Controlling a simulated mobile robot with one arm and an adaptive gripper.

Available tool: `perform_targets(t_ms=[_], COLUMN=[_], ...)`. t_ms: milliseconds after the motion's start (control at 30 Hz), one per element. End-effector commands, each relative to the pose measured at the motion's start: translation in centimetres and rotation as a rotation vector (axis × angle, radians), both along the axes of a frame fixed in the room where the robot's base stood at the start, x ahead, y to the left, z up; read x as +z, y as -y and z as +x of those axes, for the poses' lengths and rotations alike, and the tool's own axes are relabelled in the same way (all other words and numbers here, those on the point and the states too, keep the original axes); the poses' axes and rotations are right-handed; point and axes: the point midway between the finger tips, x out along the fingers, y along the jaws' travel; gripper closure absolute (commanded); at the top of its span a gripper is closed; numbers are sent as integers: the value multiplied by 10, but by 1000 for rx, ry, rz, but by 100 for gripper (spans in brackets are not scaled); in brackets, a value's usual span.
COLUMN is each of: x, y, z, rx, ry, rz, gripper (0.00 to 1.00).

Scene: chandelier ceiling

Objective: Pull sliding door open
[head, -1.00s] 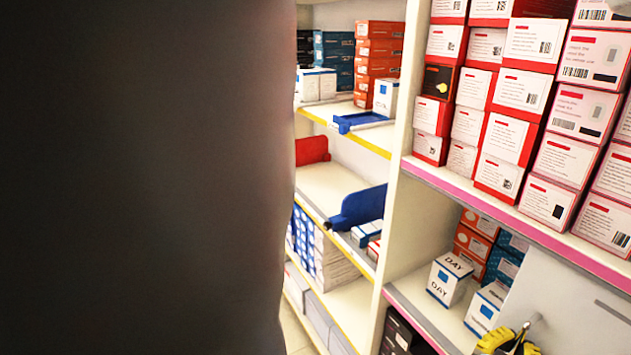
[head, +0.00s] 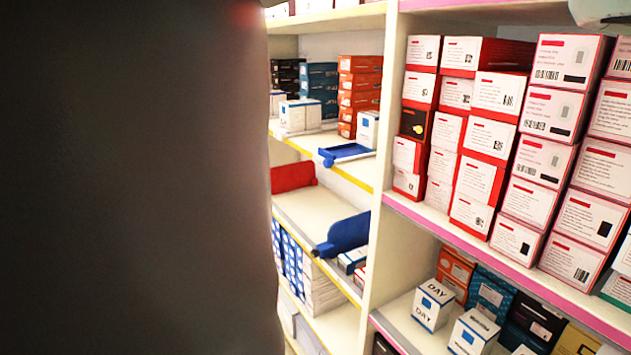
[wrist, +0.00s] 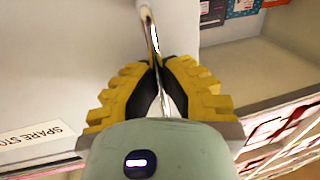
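The white sliding door panel (wrist: 70,60) fills the left of the wrist view. A shiny metal bar handle (wrist: 150,30) runs down from the top of that view. My gripper (wrist: 156,72), with yellow ridged fingers and black pads, is closed in around the handle, which passes between the pads. The handle's lower end is hidden behind the gripper body.
Shelves of red and white boxes (head: 480,140) stand on the right in the head view. White DAY boxes (head: 432,304) and several other boxes sit on the lower shelf. Blue dividers (head: 345,232) lie on the middle shelves. A large dark shape blocks the left.

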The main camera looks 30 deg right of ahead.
Motion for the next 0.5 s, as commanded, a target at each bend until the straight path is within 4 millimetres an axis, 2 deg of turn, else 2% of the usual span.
perform_targets(t_ms=[500], x=[0], y=[1], z=[-5], rx=[8], ry=[-1], rz=[1], gripper=[100])
